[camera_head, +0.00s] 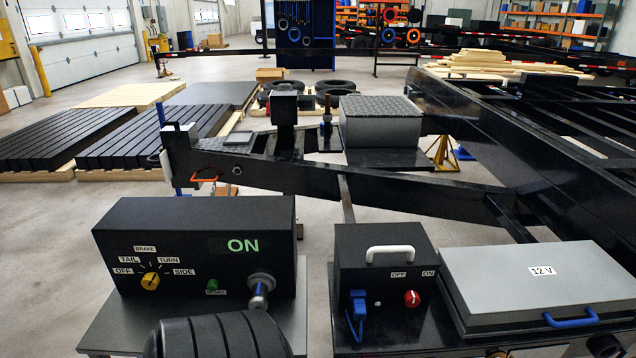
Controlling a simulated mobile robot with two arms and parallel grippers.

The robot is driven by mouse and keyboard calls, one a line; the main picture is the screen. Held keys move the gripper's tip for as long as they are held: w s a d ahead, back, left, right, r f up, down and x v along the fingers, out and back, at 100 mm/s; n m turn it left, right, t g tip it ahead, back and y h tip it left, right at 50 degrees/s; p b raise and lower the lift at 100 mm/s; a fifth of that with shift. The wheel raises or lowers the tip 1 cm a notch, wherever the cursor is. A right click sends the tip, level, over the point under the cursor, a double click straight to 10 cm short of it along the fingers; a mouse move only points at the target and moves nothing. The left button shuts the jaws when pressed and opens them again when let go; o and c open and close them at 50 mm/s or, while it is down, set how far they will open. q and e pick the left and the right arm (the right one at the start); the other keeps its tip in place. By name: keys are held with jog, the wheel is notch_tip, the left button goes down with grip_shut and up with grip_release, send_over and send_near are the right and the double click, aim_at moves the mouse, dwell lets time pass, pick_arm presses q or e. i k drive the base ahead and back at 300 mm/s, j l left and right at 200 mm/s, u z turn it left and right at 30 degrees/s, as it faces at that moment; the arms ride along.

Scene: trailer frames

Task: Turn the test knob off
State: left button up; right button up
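A black test box (200,222) stands at the left on a grey stand. Its front has a yellow knob (150,281) ringed by the labels OFF, TAIL, BRAKE, TURN and SIDE; which label it points to is too small to tell. A green ON sign (243,245) is lit on the box. A smaller black box (380,247) to its right has a red knob (411,298) below the labels OFF and ON; its exact setting is unclear. Neither of my grippers is in view.
A green button (212,285) and metal lever switch (261,285) are right of the yellow knob. A black ribbed rounded object (215,338) rises in front of the test box. A grey 12 V case (535,280) lies at right. A black trailer frame (400,187) stands behind.

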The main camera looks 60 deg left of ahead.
aim_at(150, 281)
jog(key=u, duration=2.95)
